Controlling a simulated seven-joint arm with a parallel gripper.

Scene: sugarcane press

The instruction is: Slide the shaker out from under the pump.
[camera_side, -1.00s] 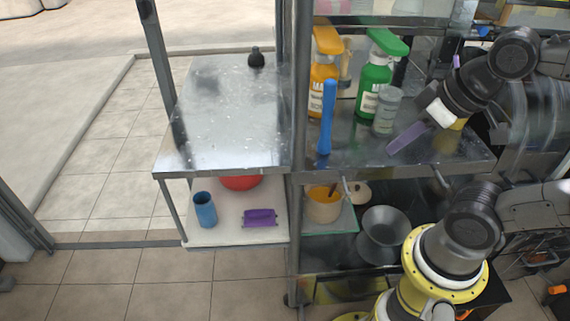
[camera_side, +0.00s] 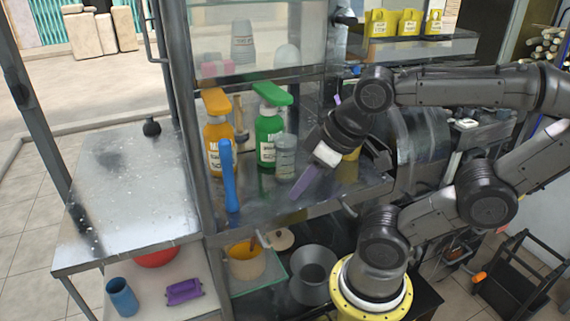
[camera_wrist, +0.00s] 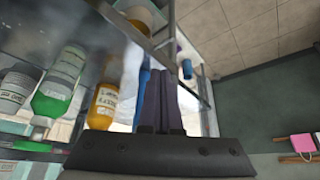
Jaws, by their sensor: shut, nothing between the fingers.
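The shaker, a small grey cylinder (camera_side: 286,160), stands upright on the metal shelf beside the green bottle (camera_side: 268,142). It sits below the end of that bottle's green pump head (camera_side: 272,94). In the wrist view a ribbed grey container (camera_wrist: 13,92) at the left edge, next to the green bottle (camera_wrist: 60,85), appears to be the shaker. My gripper (camera_side: 297,192) has purple fingers pointing down toward the shelf, in front and to the right of the shaker, apparently apart from it. The fingers (camera_wrist: 160,85) are together and empty.
An orange-topped bottle (camera_side: 218,145) and an upright blue bar (camera_side: 230,178) stand to the left on the shelf. A metal side table (camera_side: 130,200) lies further left. Below are a blue cup (camera_side: 122,297), a purple block (camera_side: 184,291), a yellow pot (camera_side: 245,262) and a grey funnel (camera_side: 313,272).

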